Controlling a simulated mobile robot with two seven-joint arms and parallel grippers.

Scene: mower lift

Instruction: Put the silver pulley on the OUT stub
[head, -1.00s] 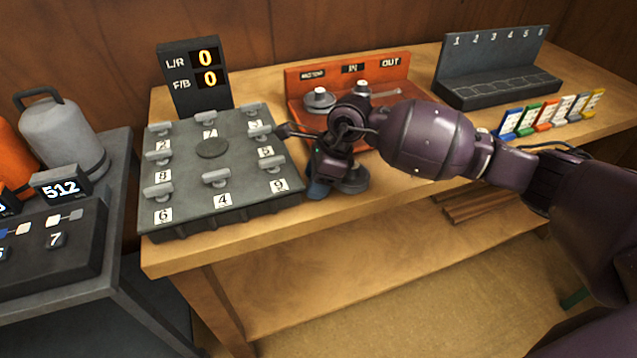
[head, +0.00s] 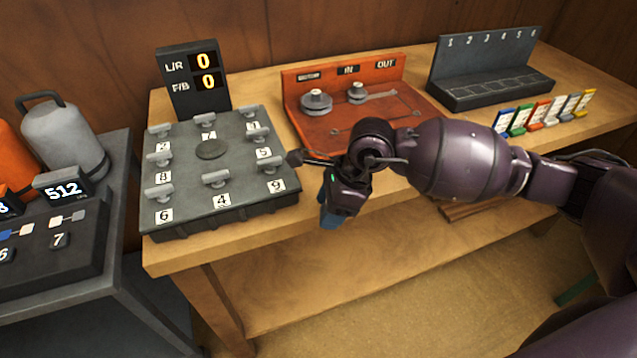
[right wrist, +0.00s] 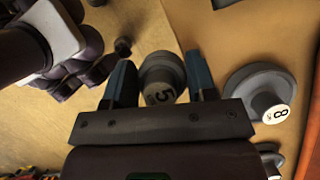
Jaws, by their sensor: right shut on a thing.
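My right gripper (head: 332,212) is low over the front edge of the bench. In the right wrist view its two blue fingers (right wrist: 160,85) are shut on a grey round pulley marked 5 (right wrist: 158,72). The head view hides that pulley behind the gripper. A second grey round piece, marked 8 (right wrist: 264,93), is beside the right finger, apart from it. The orange board (head: 335,146) has signs, with IN and OUT (head: 385,63) readable. Grey pulleys sit under the left sign (head: 317,101) and the IN sign (head: 356,92). I cannot make out the OUT stub clearly. My left gripper is not seen.
A dark plate with several numbered T-handles (head: 233,195) stands left of my gripper, with a 0/0 display (head: 195,75) behind it. A numbered dark rack (head: 487,88) and coloured tags (head: 540,115) are at the right. Bare bench (head: 240,239) runs along the front.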

